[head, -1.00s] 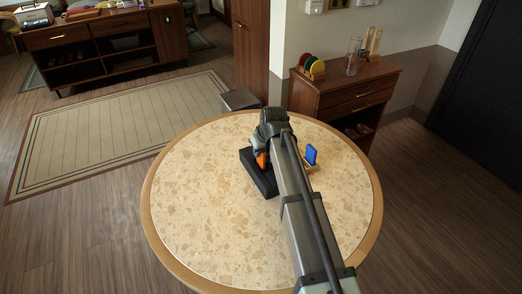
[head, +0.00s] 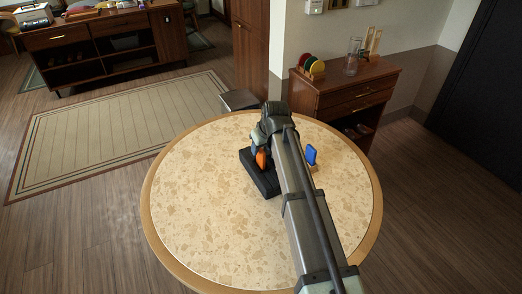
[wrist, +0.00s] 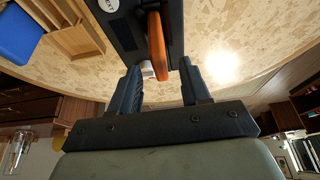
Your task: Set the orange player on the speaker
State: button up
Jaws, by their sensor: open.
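The orange player (head: 261,159) stands on edge on the black speaker (head: 268,187), partly hidden by my gripper in the head view. In the wrist view, the orange player (wrist: 155,42) rises from the dark speaker (wrist: 122,24), with speaker surface on both sides of it. My gripper (wrist: 160,66) is open. A small white patch shows beside the player there. I cannot tell whether a finger touches it.
The speaker rests on a round speckled table (head: 200,220). A blue upright item (head: 311,154) on a wooden stand (wrist: 80,32) is close to the right of the speaker. The table's left and front are clear. A wooden cabinet (head: 345,95) stands behind.

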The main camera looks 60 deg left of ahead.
jog(key=v, duration=0.9)
jog(key=shift+w+d+r, duration=0.1)
jog(key=shift+d, duration=0.05)
